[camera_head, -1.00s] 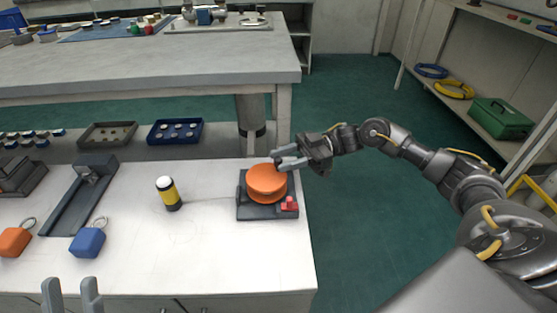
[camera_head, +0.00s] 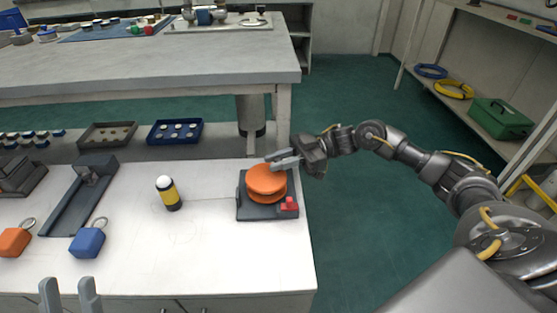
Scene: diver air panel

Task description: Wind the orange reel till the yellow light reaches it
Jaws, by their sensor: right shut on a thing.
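The orange reel (camera_head: 266,183) sits on a dark base with a red block at its front right corner, near the right end of the white table. The yellow light (camera_head: 172,203), a small upright cylinder with yellow and black bands and a pale top, stands apart to the left of the reel. A faint thin line runs between them. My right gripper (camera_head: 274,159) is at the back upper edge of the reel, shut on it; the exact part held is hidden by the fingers. My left gripper (camera_head: 68,294) is at the bottom left, open and empty.
A blue block (camera_head: 87,242) and an orange block (camera_head: 14,242), each with a ring, lie at the left. Behind them is a dark slotted holder (camera_head: 70,212). The table between the light and the reel is clear. Small trays (camera_head: 174,133) stand behind.

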